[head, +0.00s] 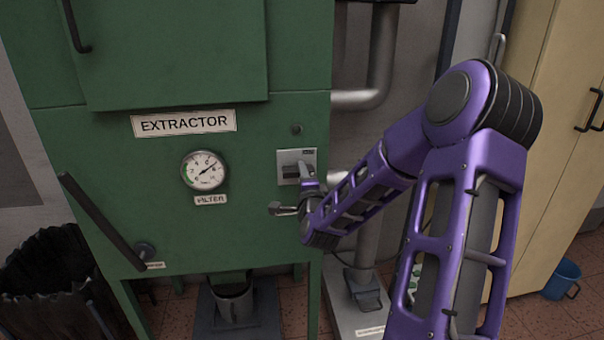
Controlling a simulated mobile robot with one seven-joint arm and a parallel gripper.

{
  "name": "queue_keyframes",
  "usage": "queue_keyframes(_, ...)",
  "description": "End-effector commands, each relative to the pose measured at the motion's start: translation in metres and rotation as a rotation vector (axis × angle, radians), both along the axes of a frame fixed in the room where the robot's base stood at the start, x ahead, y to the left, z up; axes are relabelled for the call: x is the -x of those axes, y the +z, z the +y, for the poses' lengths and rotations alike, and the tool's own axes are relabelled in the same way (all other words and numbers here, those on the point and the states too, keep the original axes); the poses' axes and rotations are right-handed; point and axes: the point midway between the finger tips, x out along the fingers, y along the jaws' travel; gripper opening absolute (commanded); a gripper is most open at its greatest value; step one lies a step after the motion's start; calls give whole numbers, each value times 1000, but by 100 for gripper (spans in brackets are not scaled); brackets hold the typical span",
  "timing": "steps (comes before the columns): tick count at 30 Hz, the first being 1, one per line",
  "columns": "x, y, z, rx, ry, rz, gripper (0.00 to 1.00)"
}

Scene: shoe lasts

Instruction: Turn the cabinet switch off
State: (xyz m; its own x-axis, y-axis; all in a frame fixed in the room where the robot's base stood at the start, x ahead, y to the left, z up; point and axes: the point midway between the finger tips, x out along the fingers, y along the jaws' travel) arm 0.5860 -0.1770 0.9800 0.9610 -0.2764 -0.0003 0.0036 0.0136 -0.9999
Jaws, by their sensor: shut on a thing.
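The green cabinet (110,180) labelled EXTRACTOR fills the left half of the head view. Its switch (283,157) is a small grey metal plate with a lever, on the right of the front panel, right of the gauge. My gripper (303,181) reaches in from the right, at the lower part of the switch, and is shut on its lever. The wrist hides part of the grip. The lever's setting and the plate's small marking are too small to read.
A round gauge (204,171) sits left of the switch, above a FILTER label. A long dark lever (102,222) slants at the cabinet's left. A grey pipe (365,99) runs behind my arm. A beige cabinet (560,150) and blue bucket (562,279) stand at right.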

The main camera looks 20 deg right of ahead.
Motion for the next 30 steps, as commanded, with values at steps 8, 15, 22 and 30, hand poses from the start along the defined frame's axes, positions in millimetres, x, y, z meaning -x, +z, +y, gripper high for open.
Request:
queue_keyframes(8, -1, 2, 0, -2, -1, -6, 0)
queue_keyframes(15, -1, 1, 0, -1, -1, -4, 52)
queue_keyframes(22, 0, 1, 0, 0, 0, -2, 52)
queue_keyframes(30, -3, 0, 0, -1, 1, -1, 52)
